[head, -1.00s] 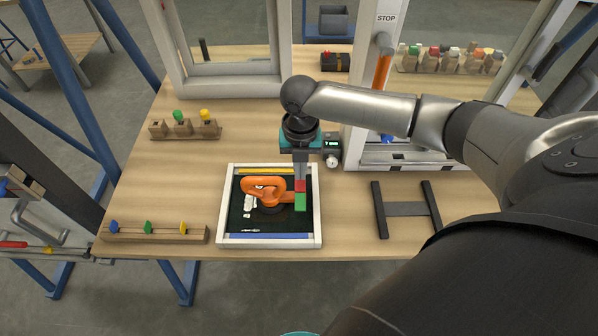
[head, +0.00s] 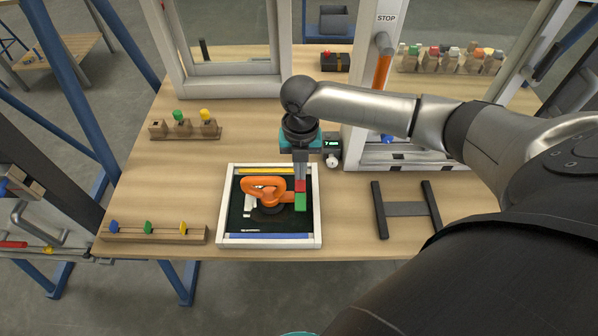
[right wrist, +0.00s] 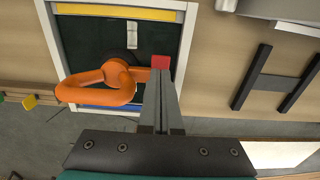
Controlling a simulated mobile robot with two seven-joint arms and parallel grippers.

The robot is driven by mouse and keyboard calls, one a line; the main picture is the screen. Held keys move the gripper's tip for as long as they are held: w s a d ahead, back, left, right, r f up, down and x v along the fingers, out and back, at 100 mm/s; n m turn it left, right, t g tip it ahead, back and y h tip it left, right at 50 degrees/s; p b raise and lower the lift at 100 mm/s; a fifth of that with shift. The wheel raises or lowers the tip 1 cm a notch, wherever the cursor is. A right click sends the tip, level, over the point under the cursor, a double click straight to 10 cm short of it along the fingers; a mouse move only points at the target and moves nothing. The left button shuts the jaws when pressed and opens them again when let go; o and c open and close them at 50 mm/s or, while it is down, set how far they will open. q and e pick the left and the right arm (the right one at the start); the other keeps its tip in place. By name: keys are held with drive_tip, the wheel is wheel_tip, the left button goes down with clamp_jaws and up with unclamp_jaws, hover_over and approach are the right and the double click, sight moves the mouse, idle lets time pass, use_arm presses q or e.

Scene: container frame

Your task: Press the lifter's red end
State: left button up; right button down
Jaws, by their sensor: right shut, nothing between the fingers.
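The orange lifter (head: 266,187) sits in a white-framed tray (head: 229,205) with a dark floor. Its loop is on the left and its right end has a red block (head: 300,185) beside a green block (head: 300,202). My right gripper (head: 301,178) points down with its fingers shut and empty. The fingertips are at the red block and appear to touch it. In the right wrist view the fingers (right wrist: 161,75) reach to the red block (right wrist: 160,62), with the lifter's loop (right wrist: 97,88) to their left. My left gripper is not in view.
A black H-shaped frame (head: 406,209) lies right of the tray. A wooden rack with coloured knobs (head: 155,233) stands left, another (head: 186,130) behind it. A white post (head: 378,130) with an orange handle (head: 382,70) rises behind my arm.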

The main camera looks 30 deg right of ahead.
drive_tip(key=shift+f+b, duration=0.55)
drive_tip(key=shift+f, duration=0.5)
idle(0.7)
drive_tip(key=shift+r, duration=0.1)
wheel_tip(320, 180, up, 7)
drive_tip(key=p, duration=0.8)
idle(0.4)
